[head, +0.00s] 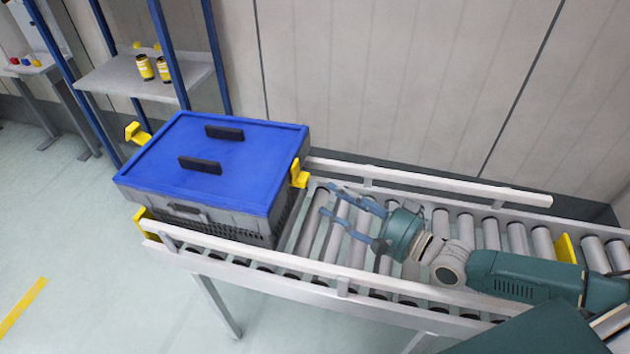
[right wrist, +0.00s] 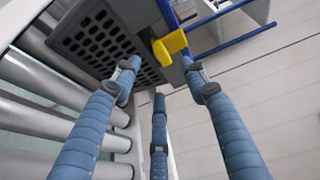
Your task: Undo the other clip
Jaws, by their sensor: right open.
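A grey tote (head: 262,225) with a blue lid (head: 245,165) sits on the roller conveyor. A yellow clip (head: 299,173) stands upright against the lid's right edge; it also shows in the right wrist view (right wrist: 170,45), beside the tote's perforated grey wall (right wrist: 98,38). Another yellow clip (head: 137,132) juts outward at the tote's left side, away from the lid. My right gripper (head: 328,199) is open and empty over the rollers, right of the tote, its fingers pointing towards the right clip and apart from it. In the right wrist view, the clip appears beyond the spread blue fingers (right wrist: 160,75). My left gripper is out of view.
The lid carries two black handles (head: 200,165). Conveyor rails (head: 430,187) run along both sides of the rollers. Yellow pieces stand at the conveyor's left end (head: 145,223) and further right (head: 565,250). A shelf (head: 120,75) with yellow cans stands behind.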

